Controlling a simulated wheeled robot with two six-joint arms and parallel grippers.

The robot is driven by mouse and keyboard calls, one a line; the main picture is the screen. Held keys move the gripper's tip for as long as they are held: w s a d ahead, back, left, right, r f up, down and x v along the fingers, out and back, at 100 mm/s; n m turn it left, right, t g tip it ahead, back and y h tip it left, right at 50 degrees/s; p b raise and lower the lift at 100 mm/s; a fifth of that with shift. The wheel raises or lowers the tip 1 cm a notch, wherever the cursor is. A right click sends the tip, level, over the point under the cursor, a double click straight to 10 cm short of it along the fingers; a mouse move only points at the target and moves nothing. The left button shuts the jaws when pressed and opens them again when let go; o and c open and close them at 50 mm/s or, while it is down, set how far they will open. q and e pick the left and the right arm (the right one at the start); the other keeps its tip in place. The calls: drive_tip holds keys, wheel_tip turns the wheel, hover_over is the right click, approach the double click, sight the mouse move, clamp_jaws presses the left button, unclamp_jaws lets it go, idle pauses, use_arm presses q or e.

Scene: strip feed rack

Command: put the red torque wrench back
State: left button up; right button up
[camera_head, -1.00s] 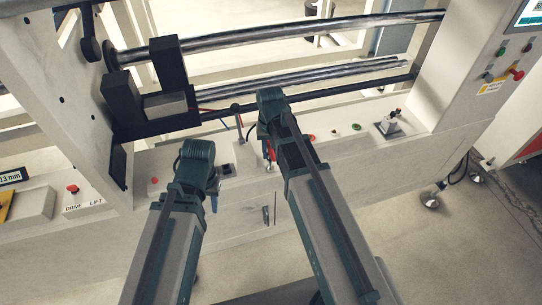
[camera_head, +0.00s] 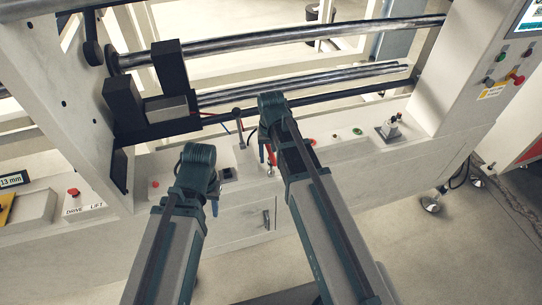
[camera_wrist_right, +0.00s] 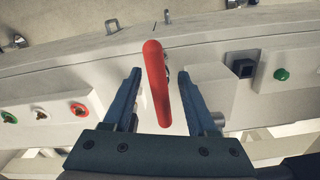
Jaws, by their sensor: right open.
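The red torque wrench shows its red handle in the right wrist view (camera_wrist_right: 157,82), between the two blue fingers of my right gripper (camera_wrist_right: 158,74). The fingers are open, with a gap on each side of the handle. In the head view the wrench is a small red strip (camera_head: 270,153) beside my right gripper (camera_head: 266,156), over the machine's front ledge, mostly hidden by the gripper. My left gripper (camera_head: 214,207) is to the left, in front of the ledge. Its jaws are mostly hidden by its wrist, and I cannot see whether they are open.
The pale ledge (camera_head: 365,147) carries a dark square socket (camera_head: 228,173), a green button (camera_head: 357,131) and a metal fitting (camera_head: 389,128). A black-knobbed lever (camera_head: 237,112) stands close left of my right gripper. Steel rollers (camera_head: 300,33) run behind. Floor is clear at right.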

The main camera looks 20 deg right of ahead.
wheel_tip(320, 180, up, 12)
drive_tip(key=p, duration=1.1)
drive_tip(key=shift+p, duration=0.35)
drive_tip(key=s+a+n+h, duration=0.1)
drive_tip(key=s+a+n, duration=0.5)
drive_tip(key=s+a, duration=0.4)
drive_tip(key=s, duration=0.4)
drive_tip(key=shift+s+a, duration=0.15)
drive_tip(key=shift+a, duration=0.1)
